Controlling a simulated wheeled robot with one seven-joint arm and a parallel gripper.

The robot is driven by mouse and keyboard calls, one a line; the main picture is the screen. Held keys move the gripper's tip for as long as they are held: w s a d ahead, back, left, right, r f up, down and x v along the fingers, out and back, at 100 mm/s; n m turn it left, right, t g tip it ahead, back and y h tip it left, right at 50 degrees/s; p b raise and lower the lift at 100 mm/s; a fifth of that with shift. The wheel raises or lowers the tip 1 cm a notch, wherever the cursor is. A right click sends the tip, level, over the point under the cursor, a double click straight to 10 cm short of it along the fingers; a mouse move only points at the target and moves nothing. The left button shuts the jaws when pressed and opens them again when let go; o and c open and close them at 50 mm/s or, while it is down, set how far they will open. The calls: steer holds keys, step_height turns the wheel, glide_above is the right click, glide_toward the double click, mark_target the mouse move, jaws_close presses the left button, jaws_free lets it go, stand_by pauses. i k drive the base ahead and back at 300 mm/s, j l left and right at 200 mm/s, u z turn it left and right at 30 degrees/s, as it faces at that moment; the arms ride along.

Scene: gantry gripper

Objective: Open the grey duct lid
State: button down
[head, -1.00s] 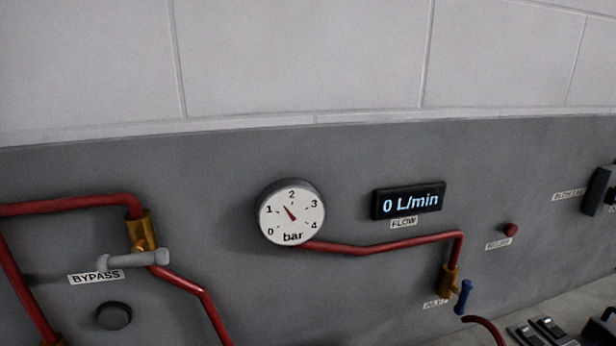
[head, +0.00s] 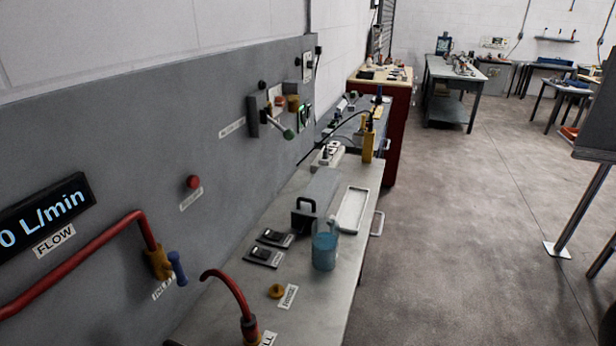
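A grey, long box-like cover (head: 318,190) lies on the bench in the head view, with a black loop handle (head: 303,212) at its near end. It looks like the grey duct lid, but I see no label on it. It looks shut, though its edges are too small to tell surely. My gripper is not in view.
A white tray (head: 342,228) lies right of the cover. A jug of blue liquid (head: 324,250) stands in front, and black switches (head: 263,254) lie to the left. A red pipe (head: 228,285) rises from the near bench. Open floor (head: 440,240) lies to the right.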

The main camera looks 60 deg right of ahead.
mark_target(311, 203)
steer(key=z, duration=1.1)
